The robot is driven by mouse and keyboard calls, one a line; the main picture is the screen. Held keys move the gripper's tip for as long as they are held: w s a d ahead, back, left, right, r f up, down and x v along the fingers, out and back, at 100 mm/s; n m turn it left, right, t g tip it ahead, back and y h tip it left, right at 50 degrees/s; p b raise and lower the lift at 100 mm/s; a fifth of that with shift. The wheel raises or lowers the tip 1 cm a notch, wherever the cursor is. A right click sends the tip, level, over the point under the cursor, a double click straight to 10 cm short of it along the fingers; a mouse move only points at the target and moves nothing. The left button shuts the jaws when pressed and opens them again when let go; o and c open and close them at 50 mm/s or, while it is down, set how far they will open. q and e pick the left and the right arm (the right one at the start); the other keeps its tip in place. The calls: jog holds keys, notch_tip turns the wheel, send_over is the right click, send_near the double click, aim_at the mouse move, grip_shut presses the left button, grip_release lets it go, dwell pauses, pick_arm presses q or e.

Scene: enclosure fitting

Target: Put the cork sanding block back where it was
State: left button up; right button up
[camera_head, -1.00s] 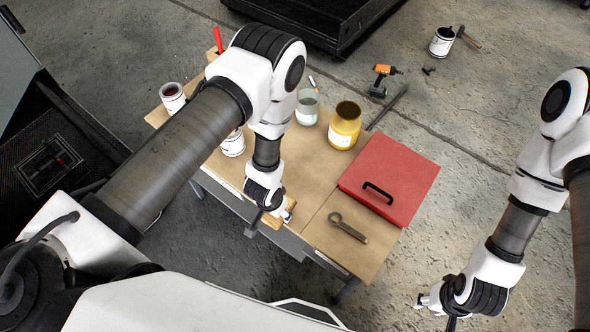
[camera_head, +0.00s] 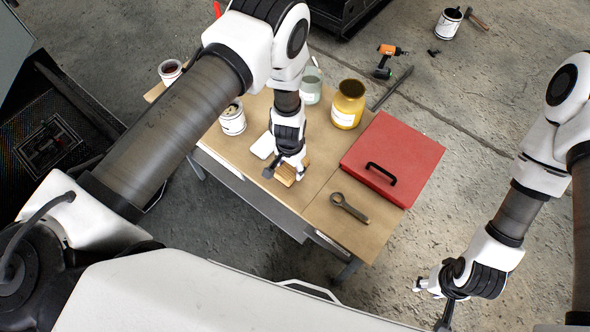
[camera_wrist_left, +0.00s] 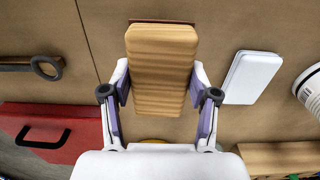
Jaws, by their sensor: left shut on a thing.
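The cork sanding block (camera_wrist_left: 162,70) is a tan, grained block between the fingers of my left gripper (camera_wrist_left: 160,105), which is shut on it. A thin dark red strip shows at the block's far end in the left wrist view; I cannot tell if it is part of the block. In the head view the block (camera_head: 285,175) is partly hidden under my left gripper (camera_head: 284,172), over the table's front half. I cannot tell whether it touches the tabletop. My right gripper (camera_head: 434,301) looks open and empty, off the table at the lower right.
A flat white object (camera_head: 262,146) lies just left of the block. A white tin (camera_head: 233,121), glass jar (camera_head: 311,87) and yellow jar (camera_head: 347,106) stand behind. Bare tabletop (camera_head: 310,207) lies in front.

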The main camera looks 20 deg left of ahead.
pick_arm(q)
jog(key=shift+w+d+f+b, duration=0.1)
jog(key=shift+w+f+b, duration=0.2)
jog(key=shift+w+b, duration=0.35)
jog(key=shift+w+d+f+b, duration=0.1)
jog(key=shift+w+f+b, duration=0.15)
jog(key=shift+w+b, duration=0.3)
jog(key=shift+w+r+b, duration=0.15)
jog(key=shift+w+b, duration=0.05)
jog(key=shift+b, duration=0.1)
jog(key=f+b, duration=0.3)
jog(key=b, duration=0.1)
jog(key=shift+w+f, duration=0.15)
jog(key=shift+w, duration=0.15)
jog(key=shift+c, duration=0.5)
pick_arm(e)
notch_tip(320, 180, down, 9)
pick_arm(q)
jog(key=o, duration=1.1)
